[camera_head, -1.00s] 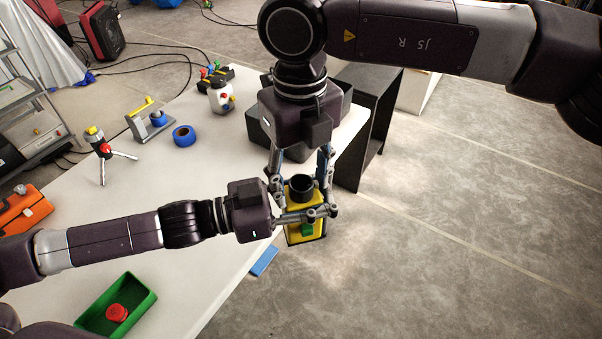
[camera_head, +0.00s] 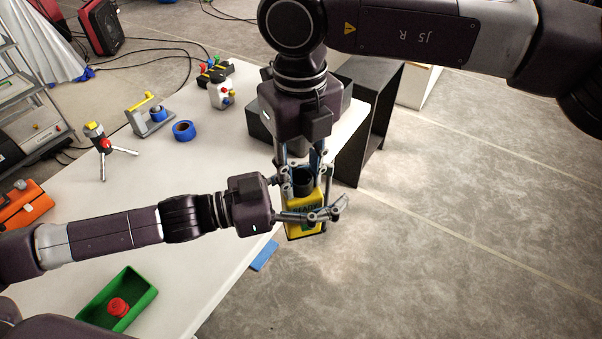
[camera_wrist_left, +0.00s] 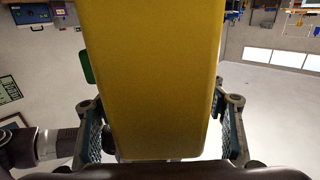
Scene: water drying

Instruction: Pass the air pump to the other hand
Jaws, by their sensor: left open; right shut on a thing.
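The air pump (camera_head: 298,231) is a yellow body with a black round top, held in the air past the table's edge. My right gripper (camera_head: 303,182) comes down from above and is shut on its upper part. My left gripper (camera_head: 327,212) comes in from the left with open fingers around the pump's lower part. In the left wrist view the pump's yellow side (camera_wrist_left: 152,80) fills the middle, with the blue-grey left fingers (camera_wrist_left: 162,135) on either side and gaps visible beside it. A green patch shows at its edge.
The white table (camera_head: 185,245) holds a green tray (camera_head: 142,306) with a red knob, blue tape (camera_head: 184,131), a small tripod (camera_head: 103,146) and a white bottle (camera_head: 221,97). A black cabinet (camera_head: 372,130) stands behind. The floor to the right is clear.

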